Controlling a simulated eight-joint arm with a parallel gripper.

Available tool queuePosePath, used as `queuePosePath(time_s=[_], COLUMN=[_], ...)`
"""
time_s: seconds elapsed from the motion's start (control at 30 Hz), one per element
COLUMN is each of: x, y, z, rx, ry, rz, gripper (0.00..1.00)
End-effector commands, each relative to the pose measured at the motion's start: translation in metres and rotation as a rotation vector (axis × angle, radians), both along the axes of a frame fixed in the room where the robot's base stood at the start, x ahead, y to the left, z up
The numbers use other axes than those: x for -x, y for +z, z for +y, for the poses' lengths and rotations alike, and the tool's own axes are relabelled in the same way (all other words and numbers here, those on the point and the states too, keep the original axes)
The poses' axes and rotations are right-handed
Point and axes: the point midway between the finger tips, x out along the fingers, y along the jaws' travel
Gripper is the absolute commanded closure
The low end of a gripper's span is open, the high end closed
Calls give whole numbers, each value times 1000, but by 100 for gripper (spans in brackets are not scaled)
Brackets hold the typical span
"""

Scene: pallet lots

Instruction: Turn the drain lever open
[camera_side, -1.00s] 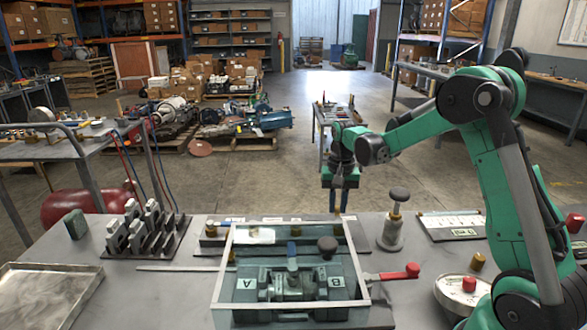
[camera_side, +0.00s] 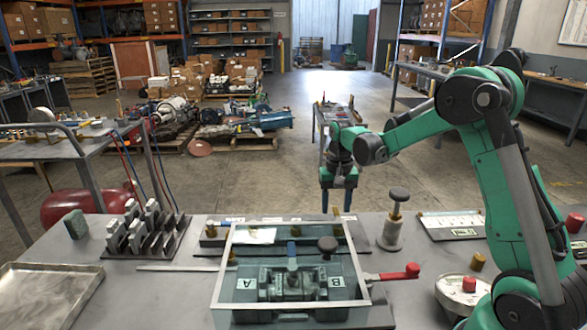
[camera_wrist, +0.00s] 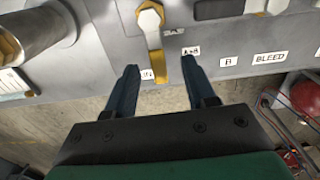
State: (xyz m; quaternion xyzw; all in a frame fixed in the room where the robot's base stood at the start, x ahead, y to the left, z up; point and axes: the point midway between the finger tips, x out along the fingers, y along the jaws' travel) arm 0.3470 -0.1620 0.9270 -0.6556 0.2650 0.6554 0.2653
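My gripper (camera_side: 339,200) hangs pointing down by the bench's far edge in the side view. In the wrist view its two blue fingers (camera_wrist: 159,68) are spread and hold nothing. A yellow lever (camera_wrist: 155,45) on a pale valve lies beyond and partly between the fingertips in that picture; no contact shows. Labels near it read "A>B" (camera_wrist: 191,50), "B" (camera_wrist: 228,62) and "BLEED" (camera_wrist: 269,58). I see no readable drain label, so I cannot tell which lever is the drain lever. A red-handled lever (camera_side: 400,272) sticks out right of the clear-topped box.
The clear-topped box (camera_side: 224,268) holds a fixture marked A and B. A dark-knobbed post (camera_side: 391,237) stands right of my gripper. A rack of grey blocks (camera_side: 145,232) and a metal tray (camera_side: 48,292) are at left.

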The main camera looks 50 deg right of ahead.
Motion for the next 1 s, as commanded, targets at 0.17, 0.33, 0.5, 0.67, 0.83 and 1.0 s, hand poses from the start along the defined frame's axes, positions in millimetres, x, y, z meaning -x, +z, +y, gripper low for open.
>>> queuePosePath(time_s=[0.17,0.33,0.5,0.67,0.83,1.0], x=[0,0,0,0,0,0], y=[1,21,45,56,56,55], z=[0,0,0,0,0,0], rx=[0,0,0,0,0,0], ry=[-1,-1,0,0,0,0], rz=[0,0,0,0,0,0], gripper=[51,51,51,51,51,51])
